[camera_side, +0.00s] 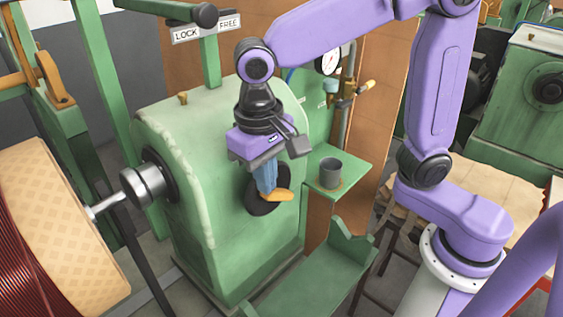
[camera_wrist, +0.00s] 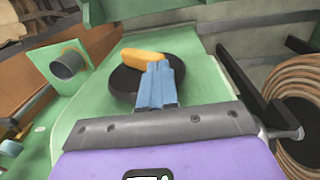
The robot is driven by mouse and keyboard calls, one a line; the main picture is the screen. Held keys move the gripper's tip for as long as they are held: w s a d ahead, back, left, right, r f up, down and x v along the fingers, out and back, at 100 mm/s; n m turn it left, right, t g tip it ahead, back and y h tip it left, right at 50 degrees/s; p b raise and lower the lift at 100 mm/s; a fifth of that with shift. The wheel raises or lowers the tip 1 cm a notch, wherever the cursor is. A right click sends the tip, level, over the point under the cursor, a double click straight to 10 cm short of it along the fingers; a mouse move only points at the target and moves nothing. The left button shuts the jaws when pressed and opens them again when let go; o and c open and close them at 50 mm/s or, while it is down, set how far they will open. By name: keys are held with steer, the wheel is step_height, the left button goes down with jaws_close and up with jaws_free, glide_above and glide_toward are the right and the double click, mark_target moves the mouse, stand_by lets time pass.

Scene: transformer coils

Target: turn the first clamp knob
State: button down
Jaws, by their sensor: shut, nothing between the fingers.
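My gripper (camera_side: 267,187) points down at the front of the green machine housing (camera_side: 215,230). Its blue fingers are closed together with nothing between them. The fingertips are at a round black disc (camera_side: 258,208) with a yellow-orange handle (camera_side: 280,195). In the wrist view the fingers (camera_wrist: 157,68) lie over the black disc (camera_wrist: 128,84), with their tips close beside the yellow handle (camera_wrist: 142,57). I cannot tell whether they touch it. Which part is the first clamp knob is not clear. A small brass knob (camera_side: 183,97) stands on the housing's top.
A wound coil (camera_side: 65,235) on a metal shaft hub (camera_side: 143,187) stands at the left. A grey cup (camera_side: 331,172) sits on a green shelf right of my gripper. A LOCK/FREE sign (camera_side: 207,28) with a lever is above. A green trough (camera_side: 315,275) lies below.

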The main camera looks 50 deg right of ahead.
mark_target(252, 208)
steer(key=shift+s+a+f+h, duration=0.1)
steer(key=shift+a+f+h, duration=0.3)
steer(key=shift+h, duration=0.5)
steer(key=shift+a+f+h, duration=0.3)
steer(key=shift+a+h, duration=0.15)
steer(key=shift+h, duration=0.45)
steer(key=shift+a+f+h, duration=0.3)
steer(key=shift+f+h, duration=0.15)
steer(key=shift+h, duration=0.5)
steer(key=shift+a+f+h, duration=0.3)
steer(key=shift+f+h, duration=0.1)
steer(key=shift+h, duration=0.55)
steer(key=shift+a+f, duration=0.3)
steer(key=shift+f, duration=0.65)
steer(key=shift+f+h, duration=0.8)
steer(key=shift+f, duration=0.85)
stand_by(0.4)
